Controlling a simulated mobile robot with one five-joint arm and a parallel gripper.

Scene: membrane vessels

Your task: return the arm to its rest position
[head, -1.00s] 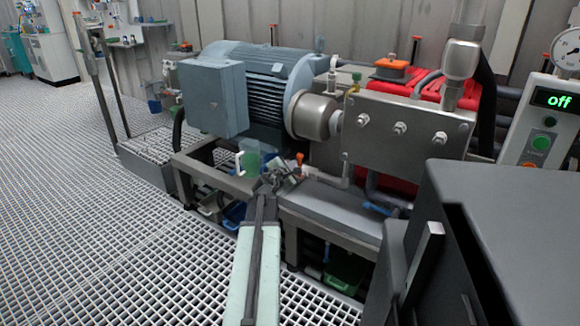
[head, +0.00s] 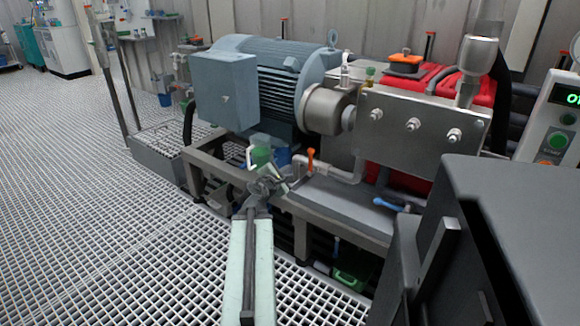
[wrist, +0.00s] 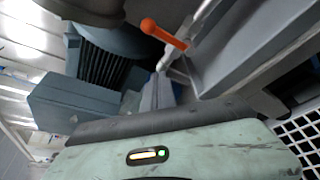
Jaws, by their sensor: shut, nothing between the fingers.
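My arm (head: 249,265) reaches forward from the bottom of the head view, its pale green link pointing at the pump frame. My gripper (head: 272,180) is at its far end, in front of the frame's upper rail, and looks small and partly blurred there. In the wrist view the narrow grey fingers (wrist: 158,92) are together with nothing held between them. An orange-handled valve (head: 310,160) stands just right of the gripper. The same orange handle (wrist: 163,34) appears above the fingers in the wrist view. I cannot tell the exact gap between gripper and frame.
A blue-grey motor (head: 270,82) and a steel pump block (head: 415,125) sit on a metal frame (head: 350,212). A dark box (head: 515,235) fills the lower right. Open grating floor (head: 90,220) lies left.

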